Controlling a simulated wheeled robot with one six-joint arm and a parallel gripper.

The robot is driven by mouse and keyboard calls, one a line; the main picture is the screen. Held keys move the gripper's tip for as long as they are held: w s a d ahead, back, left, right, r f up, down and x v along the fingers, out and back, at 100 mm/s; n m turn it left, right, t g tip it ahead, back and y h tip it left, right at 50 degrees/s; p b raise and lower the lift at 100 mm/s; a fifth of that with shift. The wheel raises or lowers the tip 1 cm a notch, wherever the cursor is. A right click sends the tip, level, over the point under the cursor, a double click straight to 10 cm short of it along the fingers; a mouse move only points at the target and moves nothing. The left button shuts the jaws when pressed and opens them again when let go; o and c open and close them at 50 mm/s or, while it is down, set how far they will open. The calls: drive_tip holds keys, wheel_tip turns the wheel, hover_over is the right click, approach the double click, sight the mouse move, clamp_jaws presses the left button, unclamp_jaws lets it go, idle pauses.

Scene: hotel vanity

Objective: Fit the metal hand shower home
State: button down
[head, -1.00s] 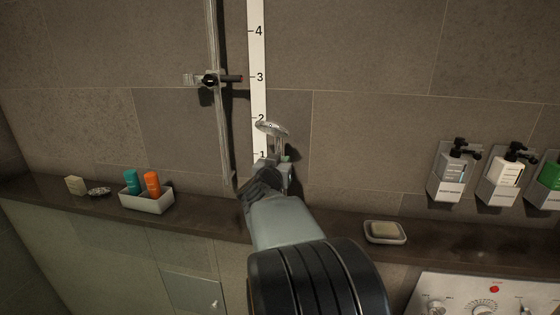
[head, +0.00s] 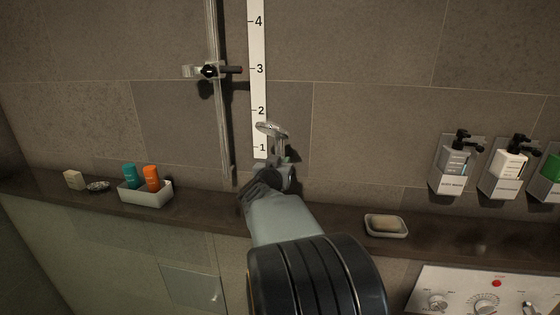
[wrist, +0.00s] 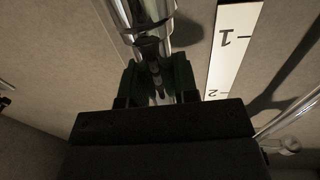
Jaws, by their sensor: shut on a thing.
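The metal hand shower (head: 270,129) is chrome with a round disc head, upright in front of the wall near the strip's 1 and 2 marks. My gripper (head: 280,176) is shut on its handle. In the wrist view, the shiny handle (wrist: 145,14) runs down between the dark green fingers of my gripper (wrist: 157,82). The wall holder (head: 209,71), with a dark knob, is clamped on the vertical chrome rail (head: 220,125). It is above and left of the hand shower, clearly apart from it. The handle's lower end is hidden in the head view.
A white numbered strip (head: 257,45) runs up the wall beside the rail. The dark shelf (head: 330,213) holds a soap dish (head: 386,227), a tray with teal and orange bottles (head: 147,192) and a soap bar (head: 74,180). Several wall dispensers (head: 455,165) hang at right.

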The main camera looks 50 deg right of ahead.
drive_tip(key=c, duration=0.8)
unclamp_jaws()
drive_tip(key=shift+f, duration=0.1)
drive_tip(key=v, duration=1.4)
